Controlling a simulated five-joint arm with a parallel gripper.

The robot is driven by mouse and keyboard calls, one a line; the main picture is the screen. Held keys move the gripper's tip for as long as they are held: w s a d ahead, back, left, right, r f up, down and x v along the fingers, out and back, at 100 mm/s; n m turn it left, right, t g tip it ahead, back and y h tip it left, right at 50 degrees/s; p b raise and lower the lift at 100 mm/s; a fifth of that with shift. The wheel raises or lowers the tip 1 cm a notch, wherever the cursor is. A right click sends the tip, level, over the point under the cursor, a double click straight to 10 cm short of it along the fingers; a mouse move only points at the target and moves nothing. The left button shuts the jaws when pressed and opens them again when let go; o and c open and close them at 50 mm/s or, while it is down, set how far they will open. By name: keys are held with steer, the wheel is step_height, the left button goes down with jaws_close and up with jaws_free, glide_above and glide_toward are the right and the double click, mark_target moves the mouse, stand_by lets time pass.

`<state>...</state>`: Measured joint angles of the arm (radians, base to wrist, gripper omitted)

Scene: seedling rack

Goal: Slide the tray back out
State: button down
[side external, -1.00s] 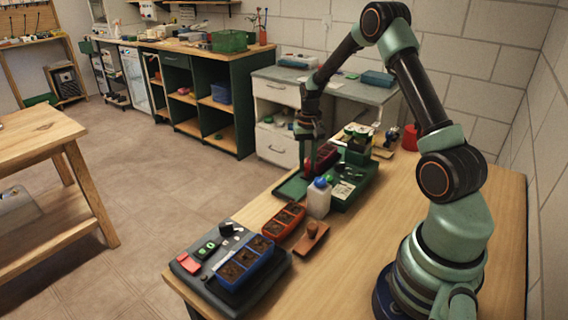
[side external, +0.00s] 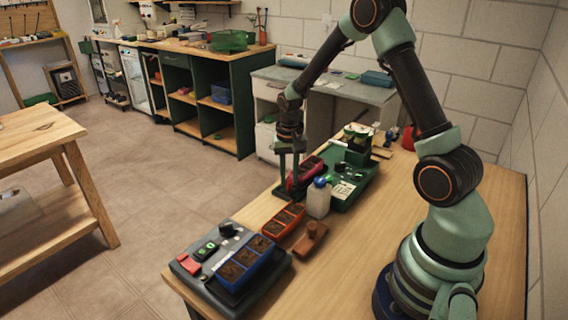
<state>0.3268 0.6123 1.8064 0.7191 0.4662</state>
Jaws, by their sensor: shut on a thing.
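A dark red tray (side external: 306,171) lies at the near left end of the green rack base (side external: 345,203), beside a white bottle. My gripper (side external: 289,186) points down at the tray's left end, its fingers shut on it. The exact contact is small and partly hidden by the fingers. The tray looks level and low on the green base. Part of its near side is hidden by the bottle.
The white bottle (side external: 318,200) with a blue cap stands close to the tray. An orange seedling tray (side external: 284,221), a brown wooden-looking block (side external: 310,239) and a dark device (side external: 208,256) with a blue tray (side external: 245,266) are nearer. Free tabletop (side external: 385,215) lies to the right.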

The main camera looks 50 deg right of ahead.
steer(key=shift+a, duration=0.3)
steer(key=c, duration=1)
jaws_free()
steer(key=shift+o, duration=0.2)
steer(key=shift+d, duration=0.1)
steer(key=shift+r, duration=0.1)
step_height(320, 180, up, 12)
